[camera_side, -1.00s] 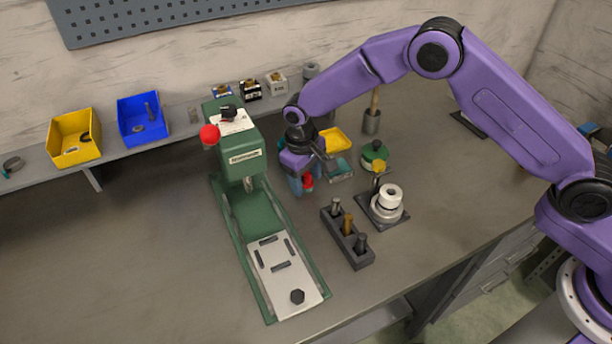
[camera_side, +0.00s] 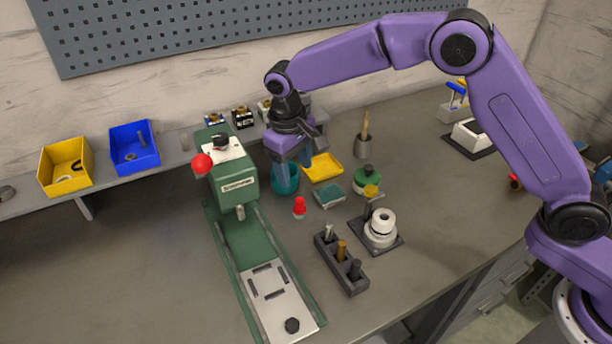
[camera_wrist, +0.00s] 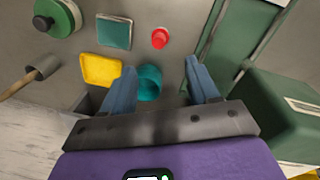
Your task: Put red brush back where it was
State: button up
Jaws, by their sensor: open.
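In the wrist view the red brush (camera_wrist: 160,38) is seen from above, beyond my fingertips. My gripper (camera_side: 294,168) is open and empty, raised above the bench. A teal cup (camera_side: 286,186) stands below and behind the fingers. In the wrist view the cup (camera_wrist: 149,84) shows between the two blue fingers of my gripper (camera_wrist: 161,66).
The green press (camera_side: 238,183) stands close on the left. A yellow tray (camera_side: 323,167), a teal sponge-like block (camera_side: 329,195), a green round tin (camera_side: 367,178) and a dark block with pegs (camera_side: 341,264) stand to the right. A cup with a wooden-handled tool (camera_side: 364,145) is behind.

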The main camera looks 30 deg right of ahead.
jog(key=shift+r, duration=0.1)
jog(key=s+d+r+n, duration=0.2)
jog(key=s+d+r, duration=0.25)
jog(key=s, duration=0.45)
jog(key=s+d+r+n, duration=0.25)
jog(key=s+d, duration=0.25)
jog(key=s, duration=0.4)
jog(key=s+d+f+n+y, duration=0.1)
jog(key=s+d+n, duration=0.2)
jog(key=s+d, duration=1.1)
jog(key=s, duration=0.3)
jog(key=shift+s+n, duration=0.3)
jog(key=shift+n, duration=0.05)
